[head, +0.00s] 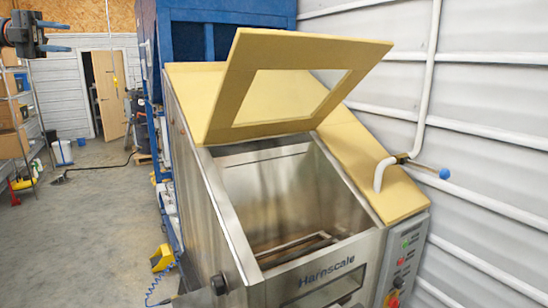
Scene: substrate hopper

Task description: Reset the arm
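My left gripper (62,36) is at the top left corner of the head view, with its two blue fingers apart and nothing between them. It is up in the air, well to the left of the hopper (220,225) and touching nothing. The steel hopper, marked Harnscale, stands at the centre right. Its yellow-framed lid (228,92) with a window is raised, and its inside looks empty apart from a frame low down. My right gripper is not in view.
A shelf with boxes (12,112) stands at the far left. A yellow pedal-like object (162,258) with a blue coiled cord lies beside the hopper. A white pipe with a blue-knobbed handle (444,173) rises at the right. The floor at left is mostly clear.

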